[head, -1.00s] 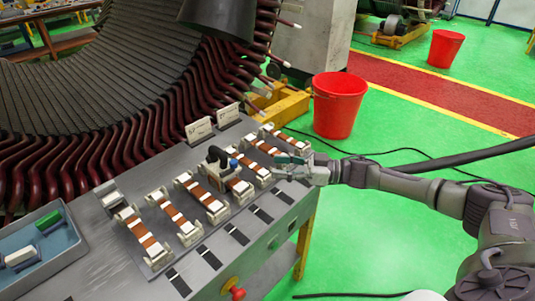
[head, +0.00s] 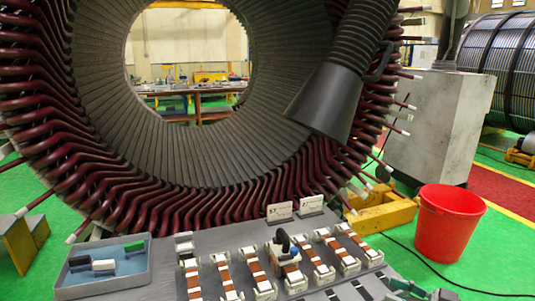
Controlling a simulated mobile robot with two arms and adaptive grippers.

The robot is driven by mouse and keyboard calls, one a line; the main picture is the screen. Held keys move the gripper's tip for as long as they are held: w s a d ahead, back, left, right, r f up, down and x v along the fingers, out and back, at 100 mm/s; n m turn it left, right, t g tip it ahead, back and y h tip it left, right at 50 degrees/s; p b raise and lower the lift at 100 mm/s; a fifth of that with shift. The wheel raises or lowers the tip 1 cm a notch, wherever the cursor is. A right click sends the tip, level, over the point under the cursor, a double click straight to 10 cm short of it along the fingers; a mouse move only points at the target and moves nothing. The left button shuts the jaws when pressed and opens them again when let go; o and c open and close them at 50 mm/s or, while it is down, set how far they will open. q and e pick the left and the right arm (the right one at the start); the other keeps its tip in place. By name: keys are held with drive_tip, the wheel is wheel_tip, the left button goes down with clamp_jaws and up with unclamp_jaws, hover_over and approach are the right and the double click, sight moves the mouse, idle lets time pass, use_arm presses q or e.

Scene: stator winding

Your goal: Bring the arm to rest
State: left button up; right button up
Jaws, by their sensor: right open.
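My right gripper (head: 405,287) shows at the bottom edge of the head view, right of centre, partly cut off by the frame. It is open, with no object visible in it. It is near the right end of the grey bench (head: 165,246), close to the near end of the rightmost copper-coloured bar. Most of my right arm is below the view. My left gripper is not in view.
Several copper bars in white holders (head: 252,266) line the bench, with a black-handled tool (head: 283,243) among them. A blue-grey tray (head: 75,287) is at left. The large stator (head: 110,130) stands behind. A red bucket (head: 449,222) stands right on the green floor.

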drive_tip(key=s+a+f+m+t+h, duration=0.1)
drive_tip(key=s+a+f+m+h, duration=0.3)
drive_tip(key=a, duration=0.5)
drive_tip(key=s+a+f+m+t+h, duration=0.2)
drive_tip(key=a+f+h, duration=0.2)
drive_tip(key=a+f, duration=0.3)
drive_tip(key=s+d+f+m+g+h, duration=0.1)
drive_tip(key=s+d+g+h, duration=0.15)
drive_tip(key=s, duration=0.55)
drive_tip(key=s+d+f+m+g+h, duration=0.15)
drive_tip(key=s+g, duration=0.25)
drive_tip(key=s, duration=0.5)
drive_tip(key=s+d+f+m+g+h, duration=0.1)
drive_tip(key=s+d+g+h, duration=0.15)
drive_tip(key=s, duration=0.55)
wheel_tip(320, 180, down, 24)
drive_tip(key=f+g, duration=0.1)
drive_tip(key=g, duration=0.1)
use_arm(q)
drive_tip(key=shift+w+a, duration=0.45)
use_arm(e)
drive_tip(key=s+d+f+g, duration=0.1)
drive_tip(key=s+d+f, duration=0.1)
drive_tip(key=s+f, duration=1.5)
drive_tip(key=shift+s+d+f+n, duration=0.25)
drive_tip(key=shift+d+f+n, duration=0.05)
drive_tip(key=shift+d+n, duration=0.05)
